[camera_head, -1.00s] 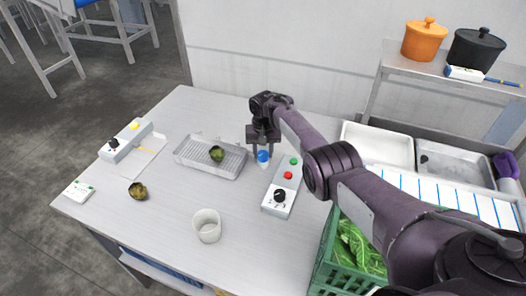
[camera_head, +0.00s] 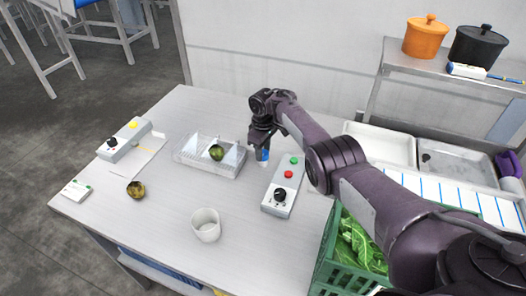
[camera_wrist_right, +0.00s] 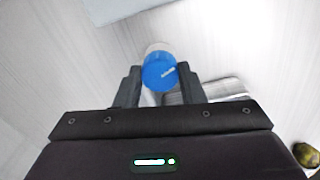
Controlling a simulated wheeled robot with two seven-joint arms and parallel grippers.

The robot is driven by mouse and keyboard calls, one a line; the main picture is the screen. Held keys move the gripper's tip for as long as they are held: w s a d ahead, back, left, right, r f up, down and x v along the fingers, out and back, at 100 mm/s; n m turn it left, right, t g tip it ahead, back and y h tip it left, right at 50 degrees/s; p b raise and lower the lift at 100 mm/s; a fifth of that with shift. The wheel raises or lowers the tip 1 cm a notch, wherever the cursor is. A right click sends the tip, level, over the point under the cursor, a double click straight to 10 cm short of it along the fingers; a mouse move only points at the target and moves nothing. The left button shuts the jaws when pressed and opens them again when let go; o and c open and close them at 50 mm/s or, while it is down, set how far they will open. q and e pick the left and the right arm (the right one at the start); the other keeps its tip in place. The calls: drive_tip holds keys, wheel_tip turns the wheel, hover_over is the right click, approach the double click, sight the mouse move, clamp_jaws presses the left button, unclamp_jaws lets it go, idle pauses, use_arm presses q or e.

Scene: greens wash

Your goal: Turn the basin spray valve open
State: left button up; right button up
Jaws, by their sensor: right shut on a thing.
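Pale, see-through spray cones stand over the basin. The spray valve's blue knob (camera_head: 263,157) is just right of the basin, partly hidden by my right gripper (camera_head: 262,147). In the right wrist view the blue knob (camera_wrist_right: 159,73) with a white mark sits between the fingers of my right gripper (camera_wrist_right: 160,82), which is shut on it. My left gripper is not in view.
A control box (camera_head: 283,190) with red and green buttons and a black dial stands right of the knob. A white cup (camera_head: 206,226), a brownish piece (camera_head: 136,190) and another switch box (camera_head: 124,142) are on the table. A green crate (camera_head: 340,250) of leaves is at the front right.

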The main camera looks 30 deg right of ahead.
drive_tip(key=shift+n+b, duration=0.55)
drive_tip(key=shift+n, duration=1.65)
drive_tip(key=o, duration=1)
wheel_tip(320, 180, up, 8)
drive_tip(key=shift+f+p, duration=0.1)
drive_tip(key=shift+p, duration=0.5)
